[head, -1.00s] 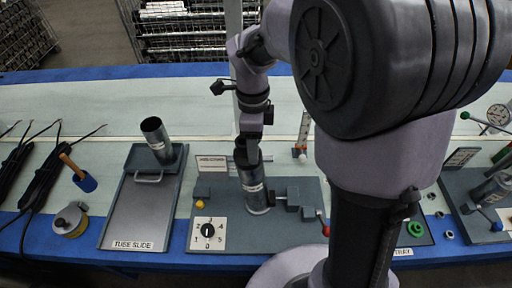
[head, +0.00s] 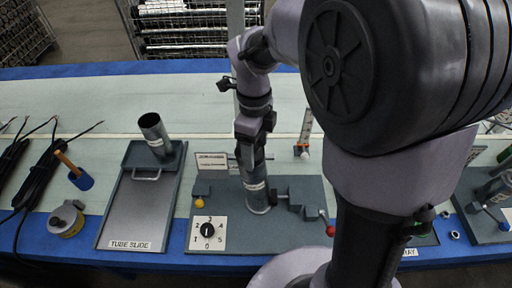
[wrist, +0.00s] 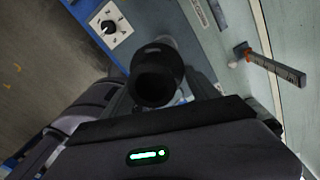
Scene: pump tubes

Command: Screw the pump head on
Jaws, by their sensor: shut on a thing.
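A grey metal tube (head: 257,195) with a pale label band stands upright on the grey fixture plate (head: 230,235), beside the vise clamp (head: 300,198). My gripper (head: 252,135) is directly above the tube, in line with it. It is shut on a dark round piece with an open hollow top (wrist: 156,82), which looks like the pump head. The piece shows in front of the jaws in the wrist view. The joint between it and the tube is hidden, so I cannot tell whether the thread is engaged.
A numbered dial (head: 208,231), a yellow knob (head: 199,203) and the red-tipped vise handle (head: 329,229) are close by. A small sign (head: 212,163) and an upright scale (head: 304,130) stand behind. The tube slide tray (head: 137,212) lies left.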

